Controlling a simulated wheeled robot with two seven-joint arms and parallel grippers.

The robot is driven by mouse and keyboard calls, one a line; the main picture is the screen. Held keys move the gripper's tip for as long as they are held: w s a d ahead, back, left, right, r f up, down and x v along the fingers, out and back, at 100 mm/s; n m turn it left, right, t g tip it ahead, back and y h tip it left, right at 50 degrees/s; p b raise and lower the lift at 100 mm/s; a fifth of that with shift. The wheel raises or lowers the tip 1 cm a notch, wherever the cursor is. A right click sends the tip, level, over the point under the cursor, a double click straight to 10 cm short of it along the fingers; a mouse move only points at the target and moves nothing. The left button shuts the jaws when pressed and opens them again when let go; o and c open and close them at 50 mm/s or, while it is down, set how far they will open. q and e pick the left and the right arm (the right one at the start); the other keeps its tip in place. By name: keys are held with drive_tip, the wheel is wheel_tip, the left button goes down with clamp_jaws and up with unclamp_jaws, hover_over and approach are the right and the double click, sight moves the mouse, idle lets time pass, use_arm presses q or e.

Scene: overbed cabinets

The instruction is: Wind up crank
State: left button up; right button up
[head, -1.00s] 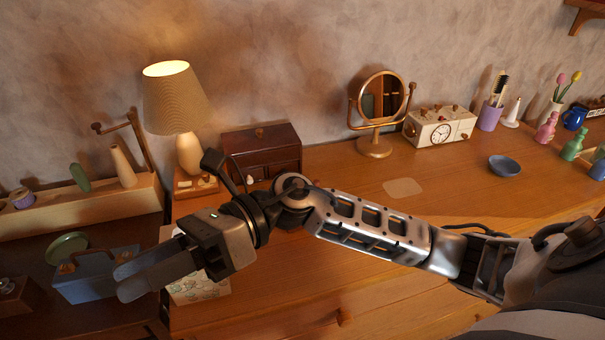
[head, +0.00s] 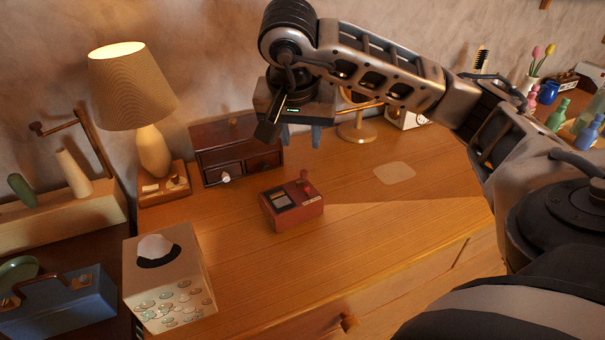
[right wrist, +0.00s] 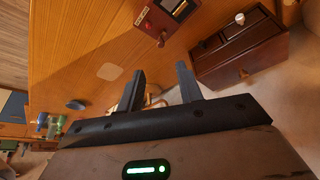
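A small red box (head: 292,207) stands on the wooden dresser top, with a dark panel on its upper face. A crank with a red knob (head: 305,178) stands up from its right side. My right gripper (head: 301,137) hangs above and behind the red box, fingers pointing down, apart from it. In the right wrist view the right gripper (right wrist: 160,82) shows two separated fingers with nothing held between them. The red box (right wrist: 165,18) is at that view's top edge, partly cut off, with its knob (right wrist: 160,41) beyond the fingertips. My left gripper is not in view.
A tissue box (head: 170,280) stands front left of the red box. A dark drawer chest (head: 236,150) and a lamp (head: 140,95) stand behind left. My right arm partly hides the mirror (head: 357,132) and the clock radio (head: 408,119). The dresser top right of the red box is clear.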

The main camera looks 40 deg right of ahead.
sight(304, 172)
drive_tip(key=b+x, duration=0.2)
drive_tip(key=x, duration=0.8)
drive_tip(key=shift+w+f, duration=0.1)
drive_tip(key=shift+f, duration=0.2)
clamp_jaws()
